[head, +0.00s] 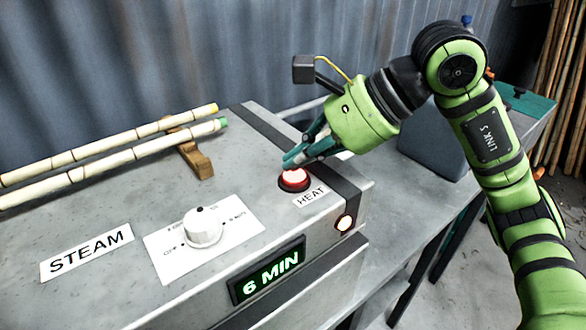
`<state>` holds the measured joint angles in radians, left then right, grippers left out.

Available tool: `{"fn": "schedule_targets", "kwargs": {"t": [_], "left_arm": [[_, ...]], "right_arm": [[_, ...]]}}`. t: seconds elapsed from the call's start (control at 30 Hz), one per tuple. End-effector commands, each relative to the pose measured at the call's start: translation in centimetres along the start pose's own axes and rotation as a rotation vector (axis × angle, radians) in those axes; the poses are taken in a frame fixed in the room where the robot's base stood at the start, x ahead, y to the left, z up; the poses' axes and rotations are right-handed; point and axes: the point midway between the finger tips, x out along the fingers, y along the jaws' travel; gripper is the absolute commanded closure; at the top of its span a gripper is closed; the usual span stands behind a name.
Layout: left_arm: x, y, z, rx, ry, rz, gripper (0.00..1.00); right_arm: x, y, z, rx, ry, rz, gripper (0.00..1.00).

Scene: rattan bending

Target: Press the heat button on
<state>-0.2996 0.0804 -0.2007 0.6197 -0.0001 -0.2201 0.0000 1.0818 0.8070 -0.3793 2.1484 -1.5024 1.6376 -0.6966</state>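The heat button (294,180) is a round red button in a dark ring on the right of the steam box top, with a bright lit centre. The HEAT label (311,196) lies beside it. My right gripper (290,163) reaches in from the right, with its teal fingertips right at the button's far edge. The fingers look close together and hold nothing that I can see; I cannot tell whether they touch the button. My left gripper is not in view.
The grey steam box (120,215) carries a white timer dial (203,226), a STEAM label (87,252) and a green display (267,274) reading 6 MIN. Two rattan poles (120,140) rest on a wooden support (192,155). A grey bin (440,140) stands behind my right arm.

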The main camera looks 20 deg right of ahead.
Motion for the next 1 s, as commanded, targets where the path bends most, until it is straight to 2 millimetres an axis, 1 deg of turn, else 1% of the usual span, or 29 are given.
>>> {"fn": "schedule_targets", "kwargs": {"t": [0.03, 0.1, 0.47, 1.0], "left_arm": [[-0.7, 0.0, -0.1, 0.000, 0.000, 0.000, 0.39], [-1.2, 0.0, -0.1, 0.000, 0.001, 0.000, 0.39], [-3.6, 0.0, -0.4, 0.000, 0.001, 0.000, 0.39], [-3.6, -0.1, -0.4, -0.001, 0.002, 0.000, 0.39]], "right_arm": [[-0.6, -0.5, 0.4, 0.000, 0.000, -0.001, 1.00], [-1.2, -0.8, 0.8, 0.000, 0.000, -0.001, 1.00], [-3.6, -2.6, 2.6, 0.000, 0.001, -0.001, 1.00], [-3.7, -2.7, 2.6, 0.000, 0.001, -0.001, 1.00]]}}
